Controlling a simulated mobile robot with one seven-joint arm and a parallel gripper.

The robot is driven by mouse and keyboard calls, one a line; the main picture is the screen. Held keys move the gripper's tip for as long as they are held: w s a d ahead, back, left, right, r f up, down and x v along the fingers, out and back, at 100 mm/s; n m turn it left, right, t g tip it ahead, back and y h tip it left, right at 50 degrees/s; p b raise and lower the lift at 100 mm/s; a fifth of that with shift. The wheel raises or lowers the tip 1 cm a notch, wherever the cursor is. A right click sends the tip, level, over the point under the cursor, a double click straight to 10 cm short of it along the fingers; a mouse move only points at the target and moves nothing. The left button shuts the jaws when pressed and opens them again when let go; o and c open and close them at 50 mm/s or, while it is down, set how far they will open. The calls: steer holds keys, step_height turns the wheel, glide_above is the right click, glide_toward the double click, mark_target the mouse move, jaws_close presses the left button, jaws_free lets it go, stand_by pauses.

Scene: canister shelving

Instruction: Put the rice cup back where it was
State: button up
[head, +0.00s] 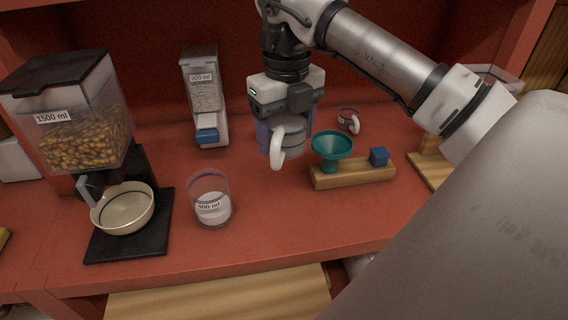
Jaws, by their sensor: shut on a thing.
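My gripper (286,127) points down near the middle of the shelf, its bluish fingers on both sides of a greyish cup (290,139). It is shut on this cup, whose white curved handle faces the front. The cup looks upright; its contents and any gap below it cannot be made out. I see no rice label on it. A smaller clear cup with a white handle (348,121) stands behind and to the right. A clear cup marked 500 ml (211,207) stands at the front left, with white stuff in its lower part.
A large 1500 ml dispenser (72,120) stands left, with a cream bowl (124,212) on its black base. A smaller dispenser (204,92) with pale grains and a blue lever stands behind.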

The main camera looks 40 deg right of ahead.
mark_target(286, 218)
step_height(286, 218, down, 19)
steer(key=b, duration=1.1)
steer(key=shift+f+b, duration=0.15)
steer(key=shift+b, duration=0.2)
steer(key=shift+f, duration=0.25)
steer(key=o, duration=1.1)
steer(key=shift+r, duration=0.1)
step_height(286, 218, up, 12)
steer(key=p, duration=0.7)
steer(key=shift+r+p, duration=0.15)
steer(key=shift+p, duration=0.15)
